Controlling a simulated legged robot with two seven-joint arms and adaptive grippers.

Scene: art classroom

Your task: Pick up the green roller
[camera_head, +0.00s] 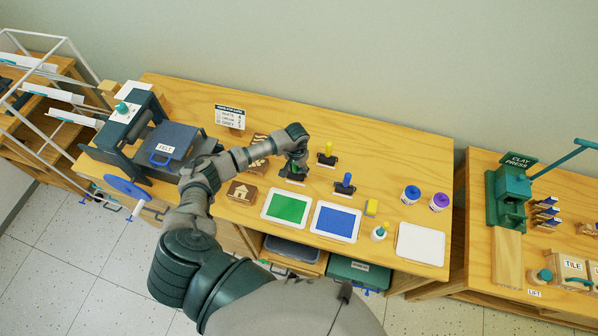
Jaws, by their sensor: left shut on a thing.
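The green roller (292,177) is at the back middle of the wooden table, behind the green ink tray (287,207). Its dark base shows below my left gripper, and most of its handle is hidden by the fingers. My left gripper (297,161) points down and is shut on the green roller. I cannot tell whether the roller touches the table. My right gripper is not in view.
A yellow-handled roller (327,160) and a blue-handled roller (345,184) stand close to the right. A press (170,145) stands left.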

